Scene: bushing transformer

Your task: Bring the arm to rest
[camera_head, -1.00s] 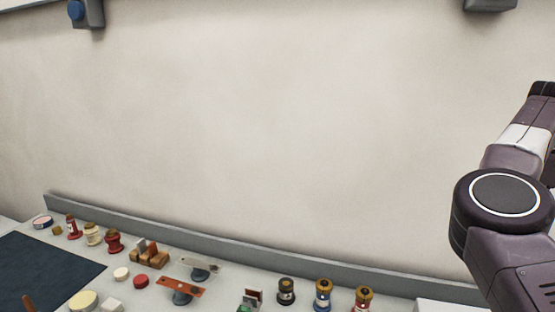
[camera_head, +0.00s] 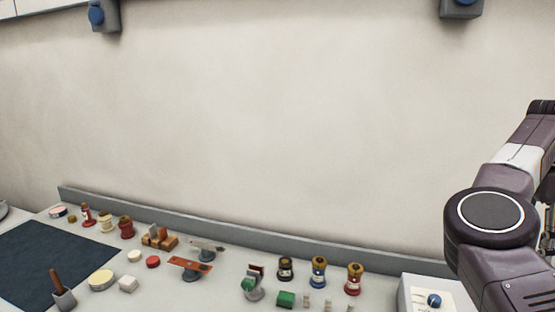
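My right arm (camera_head: 492,215) shows at the right edge of the head view, with a dark round joint and a white band above it. It is raised over the right end of the bench. A small piece of metal hardware shows at the far right edge behind the arm; I cannot tell what it is. No gripper fingertips show. My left arm and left gripper are out of view.
A bench (camera_head: 210,290) runs along a pale wall. It holds a dark mat (camera_head: 50,262), several small bottles such as a blue one (camera_head: 318,272), a red-orange bar (camera_head: 190,265) and small blocks. A white box (camera_head: 425,297) stands at the right.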

